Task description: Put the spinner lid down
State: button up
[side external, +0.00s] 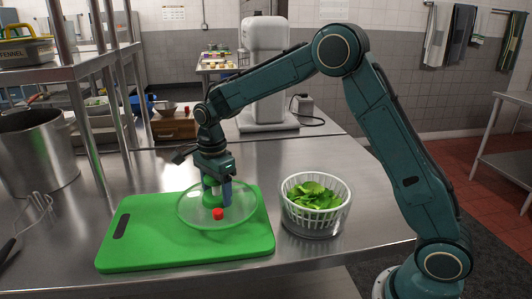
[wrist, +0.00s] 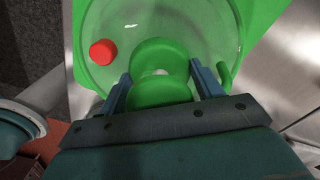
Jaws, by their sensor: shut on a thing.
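The spinner lid (side external: 186,209) is a clear round disc with a green knob and a red button (side external: 218,214). It is over the green cutting board (side external: 130,250); I cannot tell whether it touches the board. My gripper (side external: 217,195) points down and is shut on the lid's green knob. In the wrist view the gripper's fingers (wrist: 160,90) stand on either side of the green knob, and the lid (wrist: 215,30) lies beyond, with its red button (wrist: 103,52) at the left. The spinner bowl (side external: 316,220) with a white basket of green leaves (side external: 314,195) stands uncovered to the right.
A large steel pot (side external: 38,150) and a whisk (side external: 38,210) are at the left. A white stand mixer (side external: 266,80) stands behind. A shelf rack rises at the back left.

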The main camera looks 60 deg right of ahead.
aim_at(217, 194)
jog(key=shift+f, duration=1.75)
jog(key=shift+f, duration=0.15)
jog(key=o, duration=1.3)
notch_tip(217, 194, up, 12)
jog(key=shift+r, duration=0.15)
